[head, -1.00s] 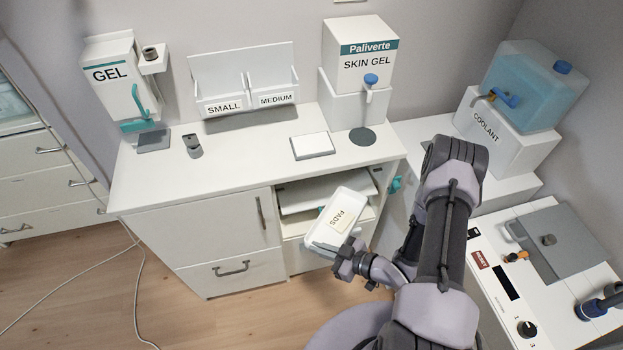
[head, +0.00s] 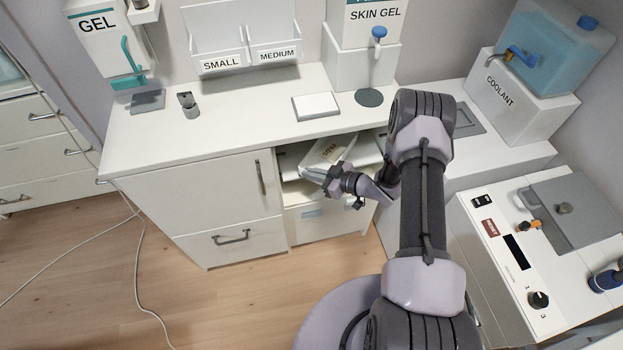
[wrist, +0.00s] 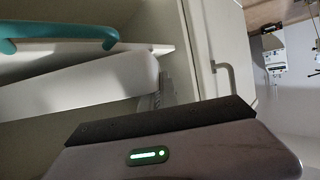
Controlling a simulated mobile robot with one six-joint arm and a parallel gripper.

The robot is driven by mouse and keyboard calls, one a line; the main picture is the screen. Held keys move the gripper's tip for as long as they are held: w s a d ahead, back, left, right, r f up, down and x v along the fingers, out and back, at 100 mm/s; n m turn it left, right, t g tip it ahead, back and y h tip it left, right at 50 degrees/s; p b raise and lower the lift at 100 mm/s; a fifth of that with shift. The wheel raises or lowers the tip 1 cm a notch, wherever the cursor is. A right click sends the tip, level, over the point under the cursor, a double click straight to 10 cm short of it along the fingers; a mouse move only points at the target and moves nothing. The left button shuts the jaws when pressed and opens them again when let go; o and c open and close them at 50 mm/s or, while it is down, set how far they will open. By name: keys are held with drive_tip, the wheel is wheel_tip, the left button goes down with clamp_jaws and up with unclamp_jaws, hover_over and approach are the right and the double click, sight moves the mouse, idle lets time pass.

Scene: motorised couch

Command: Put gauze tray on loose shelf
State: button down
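The white tray labelled PADS (head: 328,150), which I take for the gauze tray, is partly inside the open cabinet bay, tilted in the picture. My gripper (head: 330,180) is shut on its near edge. A pale board, seemingly the loose shelf (head: 292,160), shows beside the tray in the bay; the tray hides much of it. I cannot tell whether the tray touches it. In the wrist view the tray's white rounded side (wrist: 85,85) lies beyond the dark gripper edge, with a pale shelf-like edge (wrist: 150,47) behind it. The fingertips are hidden there.
The countertop (head: 230,115) overhangs the bay closely above the tray. A closed door (head: 205,195) bounds it on the left and a drawer (head: 325,220) lies below. A teal handle (wrist: 60,33) shows in the wrist view. The reset-button machine (head: 530,250) stands right of my arm.

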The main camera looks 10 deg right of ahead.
drive_tip(key=shift+f, duration=0.95)
drive_tip(key=shift+r, duration=0.25)
drive_tip(key=c, duration=2)
unclamp_jaws()
drive_tip(key=shift+f, duration=0.2)
drive_tip(key=o, duration=0.4)
drive_tip(key=shift+c, duration=0.2)
